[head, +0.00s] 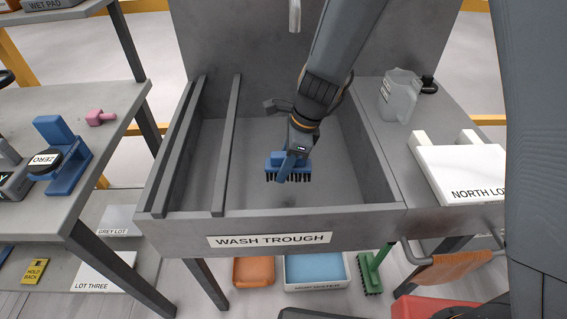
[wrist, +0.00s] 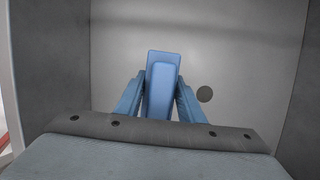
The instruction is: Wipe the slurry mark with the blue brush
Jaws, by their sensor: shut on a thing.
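The blue brush (head: 274,160), with dark bristles pointing down, is held inside the grey wash trough (head: 310,217). My gripper (head: 292,154) is shut on its handle. In the wrist view the blue brush (wrist: 163,85) stands between the two blue fingers of my gripper (wrist: 160,103). Whether the bristles touch the trough floor cannot be told. I cannot make out a slurry mark on the visible floor. The brush and arm hide part of the floor.
Trough walls surround the brush, with a raised rail (head: 228,145) on the left. A clear jug (head: 399,95) and a white North Lot tray (head: 462,173) stand on the right ledge. A green brush (head: 370,272) and blue-filled tub (head: 316,268) are below. A left bench holds a blue stand (head: 66,165).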

